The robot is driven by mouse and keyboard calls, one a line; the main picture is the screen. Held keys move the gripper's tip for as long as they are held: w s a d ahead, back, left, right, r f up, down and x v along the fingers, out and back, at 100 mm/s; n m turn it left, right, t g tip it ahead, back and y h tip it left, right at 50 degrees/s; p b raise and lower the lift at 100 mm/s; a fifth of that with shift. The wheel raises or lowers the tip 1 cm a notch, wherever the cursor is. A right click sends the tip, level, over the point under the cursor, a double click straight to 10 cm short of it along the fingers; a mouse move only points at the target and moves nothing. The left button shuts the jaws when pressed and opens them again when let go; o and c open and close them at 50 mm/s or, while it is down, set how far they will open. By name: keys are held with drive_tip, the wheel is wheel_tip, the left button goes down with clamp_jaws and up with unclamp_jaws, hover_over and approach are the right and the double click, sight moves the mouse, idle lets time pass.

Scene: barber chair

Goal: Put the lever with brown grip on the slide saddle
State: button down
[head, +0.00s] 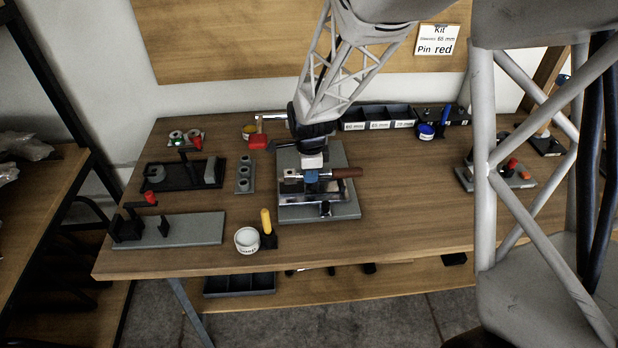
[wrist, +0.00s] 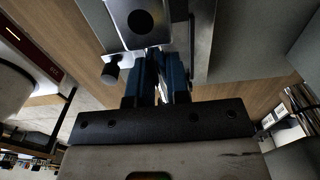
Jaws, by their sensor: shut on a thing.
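The lever with brown grip lies level above the fixture in the head view, its brown grip (head: 347,172) pointing right and its metal end (head: 291,175) at left. My gripper (head: 311,176) comes down from above, its blue fingers shut on the lever between these ends. The slide saddle seems to be part of the metal fixture (head: 318,192) under the lever; the lever and fingers partly hide it. I cannot tell whether lever and saddle touch. In the wrist view, my blue fingers (wrist: 165,75) are close together beside a grey metal block with a dark round hole (wrist: 141,22).
The fixture stands on a grey plate (head: 335,210). A white cup (head: 247,240) and a yellow-handled tool (head: 266,222) stand at its front left. A grey holed block (head: 245,174) is to its left. Labelled bins (head: 378,117) stand behind. The table's front right is clear.

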sight(309, 188)
drive_tip(key=shift+w+a, duration=0.1)
drive_tip(key=shift+w, duration=0.5)
drive_tip(key=shift+f, duration=0.15)
drive_tip(key=shift+f, duration=1.65)
drive_tip(key=shift+f, duration=0.1)
drive_tip(key=c, duration=1.1)
unclamp_jaws()
drive_tip(key=shift+r, duration=2.85)
